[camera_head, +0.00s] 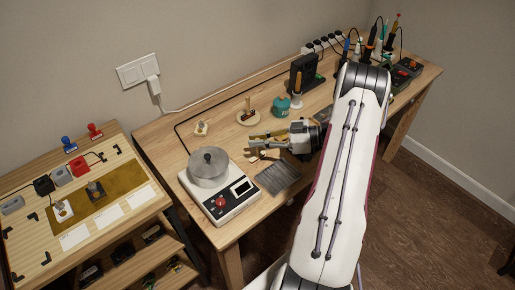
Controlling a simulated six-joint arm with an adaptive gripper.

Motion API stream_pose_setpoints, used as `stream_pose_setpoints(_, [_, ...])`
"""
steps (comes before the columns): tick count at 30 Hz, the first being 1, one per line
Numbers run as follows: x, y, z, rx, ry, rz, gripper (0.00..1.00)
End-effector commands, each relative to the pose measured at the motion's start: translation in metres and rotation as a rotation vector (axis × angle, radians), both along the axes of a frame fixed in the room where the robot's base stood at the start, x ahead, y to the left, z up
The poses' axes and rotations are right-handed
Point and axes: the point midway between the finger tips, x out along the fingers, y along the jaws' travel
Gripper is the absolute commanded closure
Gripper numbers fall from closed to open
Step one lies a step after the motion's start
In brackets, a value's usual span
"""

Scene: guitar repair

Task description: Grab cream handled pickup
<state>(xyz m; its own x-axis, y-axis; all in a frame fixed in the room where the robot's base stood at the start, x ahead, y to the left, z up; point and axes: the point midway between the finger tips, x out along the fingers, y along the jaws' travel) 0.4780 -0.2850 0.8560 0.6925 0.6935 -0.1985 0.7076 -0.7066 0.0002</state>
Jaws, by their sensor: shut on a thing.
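My gripper (268,147) reaches in from the right, low over the middle of the long workbench. It is shut on a small cream and brown piece (256,151) at its fingertips. The piece is too small and partly covered for me to tell whether it is the cream handled pickup, or whether it touches the bench. Another small cream piece (201,128) stands apart on the bench to the left, near the back.
A white device with a metal pot (208,167) stands left of my gripper. A dark ridged mat (278,177) lies just in front. Behind are a round wooden stand (248,118), a teal jar (282,106) and a black holder (303,72). A lower side bench (40,262) is left.

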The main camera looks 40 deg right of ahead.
Motion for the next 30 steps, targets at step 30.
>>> stream_pose_setpoints(30, [0.0,0.0,0.091,-0.002,-0.002,-0.001,1.0])
